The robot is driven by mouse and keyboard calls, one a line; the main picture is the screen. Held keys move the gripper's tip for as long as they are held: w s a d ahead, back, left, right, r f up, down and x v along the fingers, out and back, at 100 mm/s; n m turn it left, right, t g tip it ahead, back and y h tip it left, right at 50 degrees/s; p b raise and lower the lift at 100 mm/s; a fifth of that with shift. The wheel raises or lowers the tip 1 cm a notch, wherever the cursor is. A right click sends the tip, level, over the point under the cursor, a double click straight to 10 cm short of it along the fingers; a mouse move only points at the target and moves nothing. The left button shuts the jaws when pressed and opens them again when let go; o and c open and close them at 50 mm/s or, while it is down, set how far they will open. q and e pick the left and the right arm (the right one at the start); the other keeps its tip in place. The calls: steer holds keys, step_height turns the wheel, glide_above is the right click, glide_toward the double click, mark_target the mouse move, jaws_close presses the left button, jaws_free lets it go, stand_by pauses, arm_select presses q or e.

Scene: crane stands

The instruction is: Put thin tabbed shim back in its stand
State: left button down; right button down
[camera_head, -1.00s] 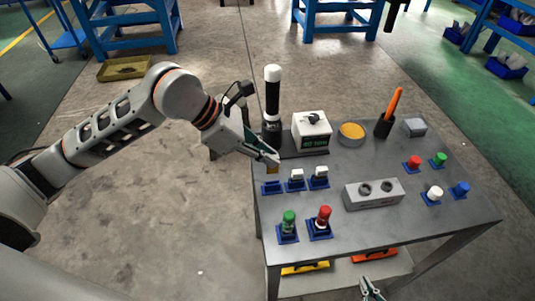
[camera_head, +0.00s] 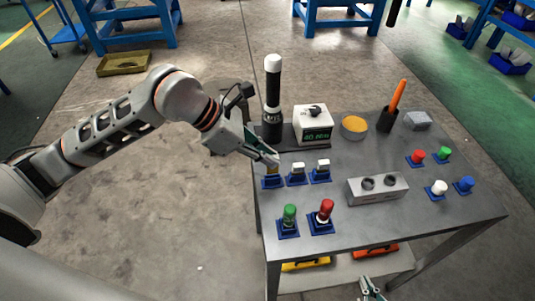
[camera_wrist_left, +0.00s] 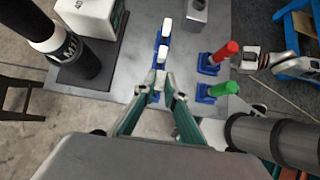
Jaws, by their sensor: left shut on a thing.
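The shim is upright, at or just above the leftmost blue stand (camera_head: 273,183) of the row near the table's left edge. I cannot tell whether it is seated. In the left wrist view the gripper's fingertips (camera_wrist_left: 158,84) close over that end of the row and hide most of the stand. My right gripper (camera_head: 371,288) is at the bottom edge of the head view, apart from the table items; its opening is unclear.
Two blue stands with white-topped pieces (camera_head: 298,168) (camera_head: 321,166) stand close beside. Green (camera_head: 289,215) and red (camera_head: 325,210) pegs stand in front. A black-and-white cylinder (camera_head: 272,90) and a display box (camera_head: 313,125) stand behind. A grey two-hole block (camera_head: 377,189) is to the right.

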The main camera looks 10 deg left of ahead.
arm_select(q)
steer(key=shift+f, duration=0.15)
arm_select(e)
steer(key=shift+f, duration=0.15)
